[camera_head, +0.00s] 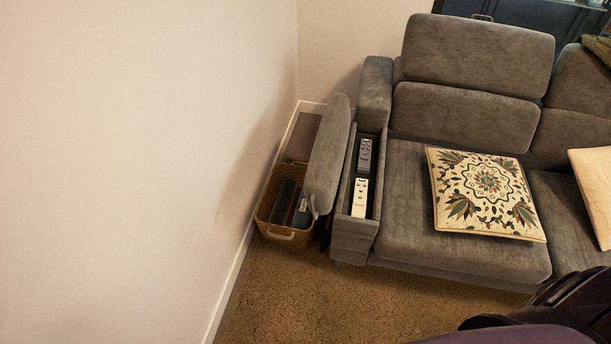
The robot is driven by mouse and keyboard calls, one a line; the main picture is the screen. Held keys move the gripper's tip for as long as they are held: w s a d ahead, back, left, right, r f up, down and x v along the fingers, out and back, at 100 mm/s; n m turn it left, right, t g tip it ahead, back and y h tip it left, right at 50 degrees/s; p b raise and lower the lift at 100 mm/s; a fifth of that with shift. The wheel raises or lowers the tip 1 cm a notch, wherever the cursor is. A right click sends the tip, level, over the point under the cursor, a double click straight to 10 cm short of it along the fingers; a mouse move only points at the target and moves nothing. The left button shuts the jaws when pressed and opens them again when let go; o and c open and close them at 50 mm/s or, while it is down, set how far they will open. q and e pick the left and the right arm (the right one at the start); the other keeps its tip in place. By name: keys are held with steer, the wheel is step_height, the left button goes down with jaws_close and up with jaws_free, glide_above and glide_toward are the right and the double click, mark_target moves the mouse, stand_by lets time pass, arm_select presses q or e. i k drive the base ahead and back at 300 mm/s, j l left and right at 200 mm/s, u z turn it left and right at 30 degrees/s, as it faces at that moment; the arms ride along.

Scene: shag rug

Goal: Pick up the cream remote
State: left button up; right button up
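The cream remote (360,197) lies in the open storage compartment (349,185) of the grey sofa's left armrest. It is long and light, with small dark buttons. A dark grey remote (365,155) lies behind it in the same compartment. The padded armrest lid (328,156) stands raised on the left side of the compartment. Neither of my grippers shows in the head view, so I cannot see whether they are open or shut.
A wicker basket (283,235) with dark items stands on the floor between wall and sofa. A patterned cushion (487,192) lies on the sofa seat (404,222). The brown rug (300,295) in front is clear. A plain wall (130,150) fills the left.

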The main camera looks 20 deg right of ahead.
mark_target(357, 193)
steer(key=i+l+z, duration=0.15)
steer(key=z, duration=0.2)
steer(key=i+l+z, duration=0.1)
steer(key=i+z, duration=0.25)
steer(key=i+l+z, duration=0.1)
steer(key=z, duration=0.25)
